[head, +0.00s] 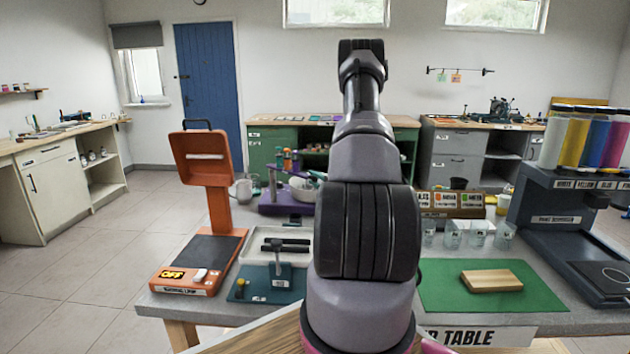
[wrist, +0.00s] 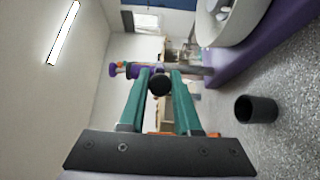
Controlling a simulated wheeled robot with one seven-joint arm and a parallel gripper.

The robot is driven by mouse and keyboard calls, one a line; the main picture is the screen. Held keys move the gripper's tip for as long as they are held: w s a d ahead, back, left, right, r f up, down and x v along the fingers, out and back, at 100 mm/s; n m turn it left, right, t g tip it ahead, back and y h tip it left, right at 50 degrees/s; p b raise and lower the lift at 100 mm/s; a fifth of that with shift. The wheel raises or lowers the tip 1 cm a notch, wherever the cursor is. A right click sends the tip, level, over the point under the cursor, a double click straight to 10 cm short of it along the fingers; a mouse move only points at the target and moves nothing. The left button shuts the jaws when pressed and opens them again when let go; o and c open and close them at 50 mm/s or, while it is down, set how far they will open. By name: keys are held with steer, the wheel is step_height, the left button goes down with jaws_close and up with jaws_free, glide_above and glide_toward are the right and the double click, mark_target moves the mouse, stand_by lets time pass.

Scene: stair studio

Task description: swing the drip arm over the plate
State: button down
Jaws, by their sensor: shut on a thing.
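In the wrist view, my gripper (wrist: 160,84) has its two teal fingers closed around a round black knob (wrist: 160,82), seen end-on. The knob seems to belong to the drip arm; the arm behind it is mostly hidden. A grey post (wrist: 190,70) with a purple top rises from a purple base (wrist: 240,55). A white round plate or dish (wrist: 222,22) is beside the post, partly cut off. In the head view, the purple stand (head: 268,206) with a white dish (head: 302,192) is left of my arm. My gripper is hidden there behind my arm.
A black cup (wrist: 256,109) stands on the grey table near my gripper. In the head view, an orange device (head: 205,190), a teal block (head: 265,288), clear glasses (head: 477,236) and a green mat with a wooden block (head: 490,281) surround my arm.

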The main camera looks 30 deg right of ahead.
steer(key=shift+w+d, duration=0.25)
steer(key=shift+d, duration=0.45)
steer(key=shift+w+d, duration=0.25)
steer(key=shift+d, duration=0.4)
steer(key=c, duration=0.6)
jaws_free()
steer(key=shift+s, duration=0.1)
steer(key=s, duration=1)
steer(key=shift+s, duration=0.3)
